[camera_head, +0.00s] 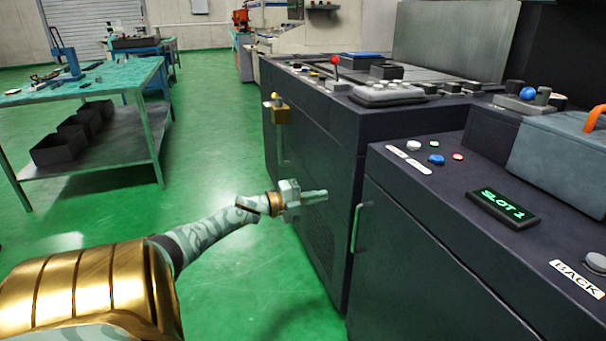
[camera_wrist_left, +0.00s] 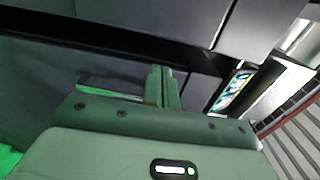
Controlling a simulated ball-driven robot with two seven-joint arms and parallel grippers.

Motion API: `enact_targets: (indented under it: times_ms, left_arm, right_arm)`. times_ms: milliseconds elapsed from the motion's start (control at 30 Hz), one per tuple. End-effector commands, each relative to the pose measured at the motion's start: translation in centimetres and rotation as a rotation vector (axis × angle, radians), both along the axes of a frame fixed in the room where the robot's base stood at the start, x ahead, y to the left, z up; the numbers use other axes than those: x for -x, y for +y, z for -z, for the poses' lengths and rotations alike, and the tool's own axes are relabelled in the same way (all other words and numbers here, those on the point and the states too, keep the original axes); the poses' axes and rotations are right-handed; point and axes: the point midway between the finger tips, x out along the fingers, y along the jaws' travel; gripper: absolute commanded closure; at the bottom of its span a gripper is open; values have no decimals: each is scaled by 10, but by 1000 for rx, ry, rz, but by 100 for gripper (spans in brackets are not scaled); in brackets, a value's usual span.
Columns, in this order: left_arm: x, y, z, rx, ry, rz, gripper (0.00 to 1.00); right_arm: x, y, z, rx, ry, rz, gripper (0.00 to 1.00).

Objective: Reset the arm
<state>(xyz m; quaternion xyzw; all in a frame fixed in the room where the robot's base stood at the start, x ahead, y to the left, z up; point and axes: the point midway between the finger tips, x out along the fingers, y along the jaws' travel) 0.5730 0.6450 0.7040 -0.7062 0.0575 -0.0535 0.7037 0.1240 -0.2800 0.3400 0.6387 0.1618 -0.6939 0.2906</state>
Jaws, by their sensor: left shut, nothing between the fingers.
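My left arm reaches in from the lower left of the head view, with a gold shoulder and a patterned pale forearm. My left gripper (camera_head: 316,197) is shut and empty, held in the air in front of the dark machine cabinet, left of its vertical door handle (camera_head: 360,228). In the left wrist view its fingers (camera_wrist_left: 162,86) are together with dark cabinet surfaces beyond them. My right gripper is not in view.
A control panel with a red-knobbed lever (camera_head: 334,62) stands behind. A green-topped workbench (camera_head: 85,82) is at the left. Green floor (camera_head: 215,150) lies clear between.

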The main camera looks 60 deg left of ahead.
Motion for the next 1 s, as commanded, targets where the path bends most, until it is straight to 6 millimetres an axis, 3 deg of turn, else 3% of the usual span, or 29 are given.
enact_targets:
  times_ms: [200, 533, 767, 867, 1000]
  left_arm:
    - [17, 22, 1, 1, 2, 0, 100]
    - [20, 26, 1, 9, 5, -1, 100]
    - [6, 63, 16, -4, 100, -271, 100]
    - [6, 53, 67, 49, 201, -453, 100]
    - [52, 0, 174, 147, 426, -676, 100]
  right_arm:
    - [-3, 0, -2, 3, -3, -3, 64]
    - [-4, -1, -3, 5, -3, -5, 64]
    - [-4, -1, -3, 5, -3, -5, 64]
    - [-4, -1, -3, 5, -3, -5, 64]
    - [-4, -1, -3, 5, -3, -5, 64]
